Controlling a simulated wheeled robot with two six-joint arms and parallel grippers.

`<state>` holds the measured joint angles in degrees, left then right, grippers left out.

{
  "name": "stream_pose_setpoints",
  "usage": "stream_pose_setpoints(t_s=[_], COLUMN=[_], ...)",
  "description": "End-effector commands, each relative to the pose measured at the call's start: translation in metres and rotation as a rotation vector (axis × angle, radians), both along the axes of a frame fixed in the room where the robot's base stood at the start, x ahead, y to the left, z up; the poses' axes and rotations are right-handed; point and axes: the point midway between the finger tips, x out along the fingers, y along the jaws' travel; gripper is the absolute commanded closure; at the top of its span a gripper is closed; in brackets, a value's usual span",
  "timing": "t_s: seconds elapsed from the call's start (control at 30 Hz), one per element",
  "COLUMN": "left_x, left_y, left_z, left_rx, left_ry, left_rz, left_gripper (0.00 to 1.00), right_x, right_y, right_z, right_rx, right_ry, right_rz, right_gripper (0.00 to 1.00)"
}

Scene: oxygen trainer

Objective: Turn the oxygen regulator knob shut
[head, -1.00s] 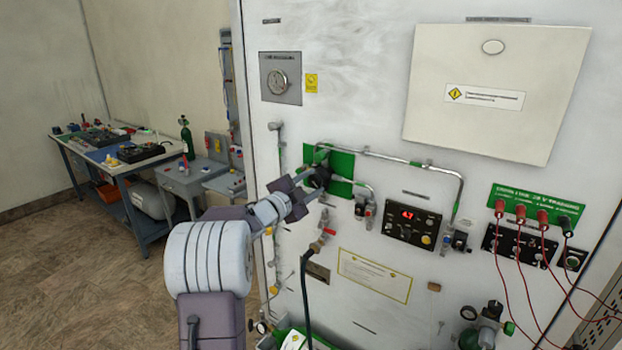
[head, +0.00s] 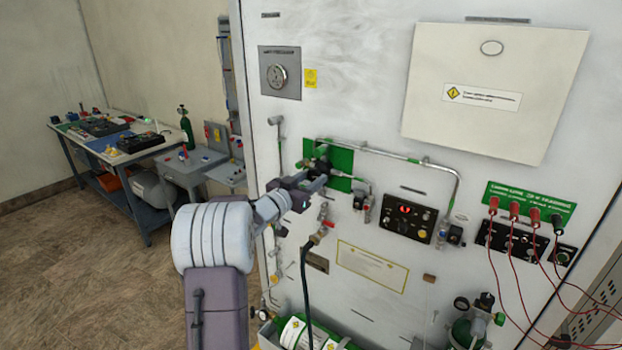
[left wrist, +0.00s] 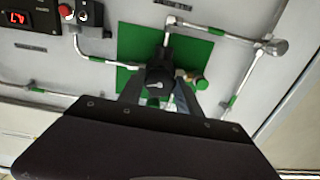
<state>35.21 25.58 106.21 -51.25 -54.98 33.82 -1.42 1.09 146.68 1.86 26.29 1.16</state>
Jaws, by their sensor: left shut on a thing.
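The oxygen regulator knob, a black round knob with a pale mark on its face, shows in the left wrist view (left wrist: 158,78) between my left gripper's fingers. It stands in front of a green plate (head: 341,158) on the white panel, joined to metal pipes. My left gripper (head: 318,170) reaches the knob from the lower left and is shut on it; it also shows in the left wrist view (left wrist: 160,98). In the head view the gripper and wrist hide most of the knob. My right gripper is not in view.
A control box (head: 408,218) with a red display sits right of the regulator. Red cables hang from sockets (head: 520,238) farther right. A black hose (head: 304,275) hangs below the regulator. A workbench (head: 125,150) stands at the left wall, with open floor before it.

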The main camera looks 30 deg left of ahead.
Motion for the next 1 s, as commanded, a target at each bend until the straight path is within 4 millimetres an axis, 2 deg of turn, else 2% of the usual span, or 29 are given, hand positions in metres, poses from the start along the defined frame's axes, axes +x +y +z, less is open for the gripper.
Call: stream_pose_setpoints(t_s=[1.0], left_x=[0.0000], left_y=[-0.0018], left_z=[0.0015], left_rx=[-0.954], left_ry=[0.074], left_rz=[-0.001], left_gripper=[1.00], right_x=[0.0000], right_y=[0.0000], right_z=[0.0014], right_rx=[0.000], right_ry=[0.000], right_rz=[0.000], right_gripper=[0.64])
